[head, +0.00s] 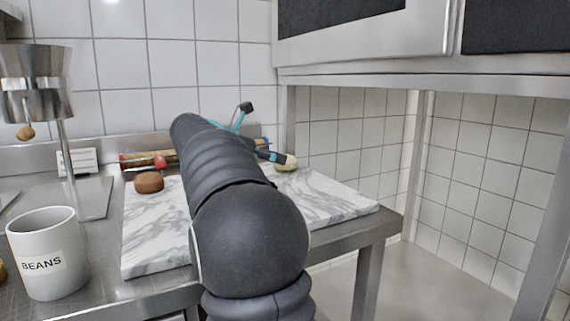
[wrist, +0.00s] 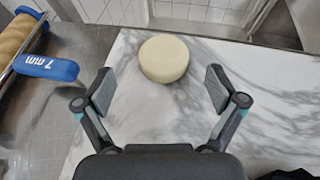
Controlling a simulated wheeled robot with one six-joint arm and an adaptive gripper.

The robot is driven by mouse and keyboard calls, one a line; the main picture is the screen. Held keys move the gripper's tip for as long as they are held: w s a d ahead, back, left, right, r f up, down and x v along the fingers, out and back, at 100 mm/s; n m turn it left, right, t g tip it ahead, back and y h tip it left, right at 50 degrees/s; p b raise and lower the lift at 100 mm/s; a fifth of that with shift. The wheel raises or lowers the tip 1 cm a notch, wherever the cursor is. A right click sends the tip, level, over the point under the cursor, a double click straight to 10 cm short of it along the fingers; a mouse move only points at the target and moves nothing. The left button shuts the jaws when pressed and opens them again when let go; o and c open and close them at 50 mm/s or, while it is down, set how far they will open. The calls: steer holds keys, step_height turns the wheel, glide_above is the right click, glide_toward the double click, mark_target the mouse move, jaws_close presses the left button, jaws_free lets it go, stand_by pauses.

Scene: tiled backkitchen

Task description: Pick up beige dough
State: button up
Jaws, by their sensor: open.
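The beige dough (wrist: 164,59) is a pale round disc lying on the white and grey marble board (wrist: 140,120). In the head view the dough (head: 291,163) shows near the board's back edge, partly hidden by my gripper. My gripper (wrist: 158,88) is open in the wrist view, its two pads apart. The dough lies between and slightly beyond the fingertips, with visible gaps on both sides. In the head view my gripper (head: 278,157) is close beside the dough, and my dark arm covers the middle of the board.
A brown dough piece (head: 149,182) sits on the board's left part. A rolling pin with a blue "7 mm" end (wrist: 47,67) lies left of the board. A white BEANS mug (head: 48,252) stands at the front left. A metal shelf (head: 350,72) overhangs at the right.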

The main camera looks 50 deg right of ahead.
mark_target(284, 167)
steer(key=x, duration=0.5)
steer(key=shift+s, duration=0.25)
steer(key=c, duration=1.3)
